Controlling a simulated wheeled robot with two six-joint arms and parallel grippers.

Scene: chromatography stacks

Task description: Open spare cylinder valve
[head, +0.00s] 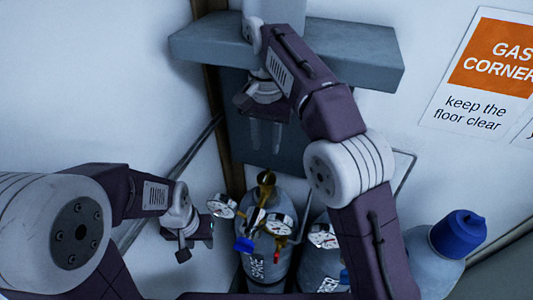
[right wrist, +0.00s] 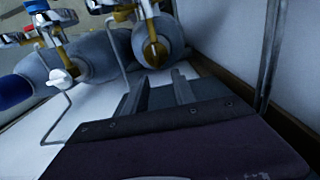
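A grey cylinder (head: 268,262) stands at the bottom centre of the head view, with two round gauges, a blue knob (head: 244,244) and an upright brass valve (head: 266,178). A second grey cylinder (head: 318,264) with a gauge is partly hidden by my right arm. I cannot tell which one is the spare. My right gripper (head: 265,145) is open and empty, pointing down above and behind the brass valve. In the right wrist view, a brass valve (right wrist: 155,52) lies just beyond the open fingers. My left gripper (head: 190,248) is left of the gauges, apart from them; its finger gap is unclear.
A cylinder with a blue cap (head: 458,234) stands at the right. A grey bracket (head: 350,55) juts from the corner above, behind my right arm. A thin metal rail (right wrist: 60,120) runs by the cylinders. A wall sign (head: 490,60) hangs at the right.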

